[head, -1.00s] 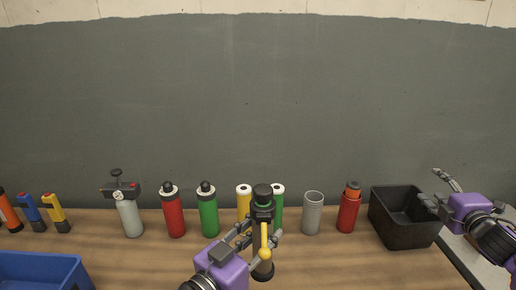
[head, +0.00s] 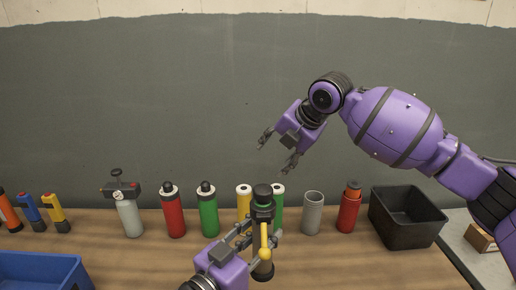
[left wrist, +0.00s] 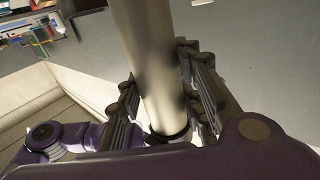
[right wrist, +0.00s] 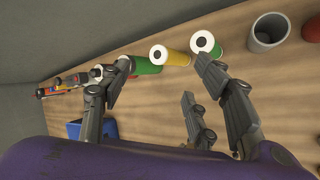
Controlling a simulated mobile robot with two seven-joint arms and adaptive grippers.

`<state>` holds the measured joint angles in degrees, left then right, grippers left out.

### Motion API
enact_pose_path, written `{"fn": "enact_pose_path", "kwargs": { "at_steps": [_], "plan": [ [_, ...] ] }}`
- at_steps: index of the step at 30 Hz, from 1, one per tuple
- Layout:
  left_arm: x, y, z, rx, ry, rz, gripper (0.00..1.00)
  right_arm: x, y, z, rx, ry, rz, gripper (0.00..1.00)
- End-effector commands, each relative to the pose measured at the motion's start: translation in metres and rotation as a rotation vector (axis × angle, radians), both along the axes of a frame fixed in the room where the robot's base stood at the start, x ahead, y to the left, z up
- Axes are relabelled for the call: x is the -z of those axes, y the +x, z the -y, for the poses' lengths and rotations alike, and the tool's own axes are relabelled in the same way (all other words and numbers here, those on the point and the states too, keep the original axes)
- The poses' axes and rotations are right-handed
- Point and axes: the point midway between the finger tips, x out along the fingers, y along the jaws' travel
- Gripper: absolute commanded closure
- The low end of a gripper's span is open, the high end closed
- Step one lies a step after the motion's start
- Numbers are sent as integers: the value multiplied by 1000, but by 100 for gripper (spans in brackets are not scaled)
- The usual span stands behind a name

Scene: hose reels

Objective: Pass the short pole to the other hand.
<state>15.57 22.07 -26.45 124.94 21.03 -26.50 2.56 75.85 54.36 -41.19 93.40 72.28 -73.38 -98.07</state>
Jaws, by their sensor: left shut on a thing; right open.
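The short pole (head: 262,208) stands upright near the bottom middle of the head view, with a dark cap and a dark foot. A yellow rod with a ball shows along its front. My left gripper (head: 261,235) is shut around its middle. In the left wrist view the pole (left wrist: 150,60) is a pale cylinder between the fingers (left wrist: 162,95). My right gripper (head: 276,154) is open and empty, above and behind the pole's top. In the right wrist view its fingers (right wrist: 163,68) are spread wide with nothing between them.
Red (head: 174,215) and green (head: 208,215) bottles stand along the wooden table's back, left of the pole. A grey tube (head: 312,213), a red bottle (head: 348,212) and a black bin (head: 405,238) stand right. A blue bin (head: 40,270) is front left. Open air surrounds my right gripper.

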Motion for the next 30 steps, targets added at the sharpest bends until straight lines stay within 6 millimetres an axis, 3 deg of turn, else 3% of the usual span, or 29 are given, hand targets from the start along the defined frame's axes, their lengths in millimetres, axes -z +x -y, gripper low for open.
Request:
{"fn": "enact_pose_path", "kwargs": {
  "at_steps": [1, 6, 12, 15, 23, 30],
  "plan": [
    [-2, 0, 0, 0, -2, 4, 100, -15, -14, -17, -84, -54, -18, 44],
    [-2, 0, 0, 0, -2, 4, 100, -45, -74, -53, -382, -255, -120, 44],
    [-2, 0, 0, 0, -2, 4, 100, -80, -139, -64, -681, -466, -231, 44],
    [-2, 0, 0, 0, -2, 4, 100, -93, -161, -63, -784, -535, -274, 44],
    [-2, 0, 0, 0, -1, 3, 100, -100, -183, -59, -885, -602, -324, 44],
    [-2, 0, 0, 0, -2, 2, 100, -64, -183, -58, -885, -601, -326, 44]
  ]
}}
